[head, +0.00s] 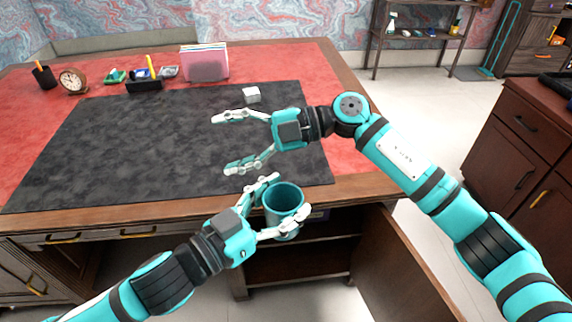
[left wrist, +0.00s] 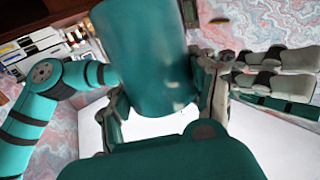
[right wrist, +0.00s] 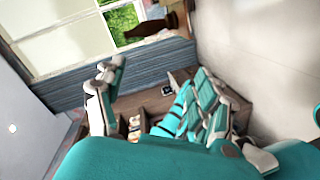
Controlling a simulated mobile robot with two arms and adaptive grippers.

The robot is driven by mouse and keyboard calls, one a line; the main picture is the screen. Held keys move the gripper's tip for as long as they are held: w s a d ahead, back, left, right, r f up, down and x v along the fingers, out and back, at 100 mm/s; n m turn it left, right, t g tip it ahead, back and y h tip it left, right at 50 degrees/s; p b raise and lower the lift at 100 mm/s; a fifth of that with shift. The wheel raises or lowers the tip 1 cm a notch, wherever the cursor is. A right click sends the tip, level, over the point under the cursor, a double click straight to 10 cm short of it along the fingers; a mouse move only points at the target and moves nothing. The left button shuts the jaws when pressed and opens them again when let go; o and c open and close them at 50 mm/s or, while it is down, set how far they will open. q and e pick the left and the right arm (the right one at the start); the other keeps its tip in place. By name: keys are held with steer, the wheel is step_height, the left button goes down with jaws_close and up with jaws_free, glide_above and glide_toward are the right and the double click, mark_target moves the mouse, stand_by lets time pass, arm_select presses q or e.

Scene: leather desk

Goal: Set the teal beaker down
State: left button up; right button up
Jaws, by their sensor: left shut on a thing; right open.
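The teal beaker (head: 284,219) is held upright, its open mouth facing up, at the desk's front edge in the head view. My left gripper (head: 283,198) is shut on it, one finger on each side. The beaker fills the upper middle of the left wrist view (left wrist: 145,60). My right gripper (head: 229,143) is open and empty above the black desk mat (head: 130,135), farther back than the beaker. Its spread fingers also show in the right wrist view (right wrist: 155,95). The beaker's base is partly hidden, and it appears clear of any surface.
A white cube (head: 252,95) sits near the mat's back right. A clock (head: 73,81), a pen cup (head: 43,74), small items and a file holder (head: 204,64) line the back of the red desk (head: 300,65). An open cupboard door (head: 405,270) stands below. Most of the mat is clear.

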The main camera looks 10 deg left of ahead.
steer(key=s+d+r+n+h, duration=0.1)
steer(key=s+r+n+h, duration=0.2)
arm_select(q)
steer(key=shift+s, duration=0.1)
arm_select(e)
steer(key=n+t+h, duration=0.5)
steer(key=n+h, duration=0.5)
steer(key=h, duration=0.1)
glide_above(279, 212)
steer(key=w, duration=0.2)
arm_select(q)
steer(key=shift+r, duration=0.1)
arm_select(e)
steer(key=shift+t, duration=0.3)
steer(key=f, duration=0.3)
steer(key=w+f, duration=0.1)
steer(key=f, duration=0.7)
steer(key=shift+w+a+f, duration=0.1)
steer(key=shift+w+a, duration=0.05)
steer(key=shift+a, duration=0.15)
